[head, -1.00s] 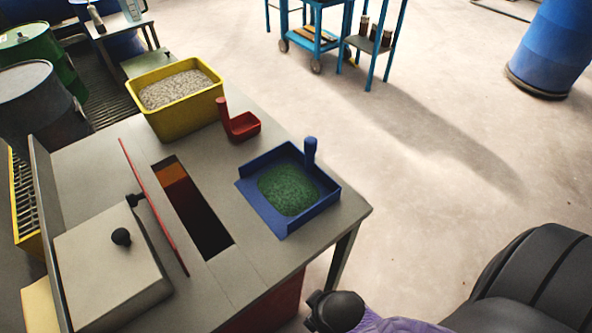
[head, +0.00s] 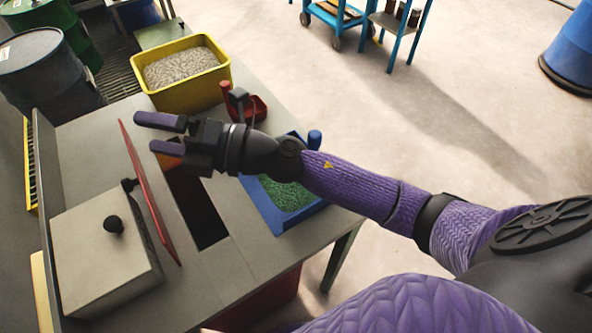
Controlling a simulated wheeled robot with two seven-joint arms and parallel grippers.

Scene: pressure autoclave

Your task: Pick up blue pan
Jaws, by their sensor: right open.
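The blue pan (head: 272,222) sits on the grey table, to the right of the dark slot, with green granules (head: 285,192) in it. Its upright blue handle (head: 314,139) shows just above my right forearm. My right arm crosses over the pan and hides its middle and back part. My right gripper (head: 143,133) is open and empty, with its two fingers pointing left, above the table between the yellow bin and the slot. It is left of the pan and not touching it. My left gripper is not in view.
A yellow bin (head: 209,92) of pale granules stands at the back of the table. A small red scoop (head: 258,104) is partly hidden behind my wrist. A thin red raised lid (head: 150,190) and a grey box lid with a black knob (head: 113,224) are at left.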

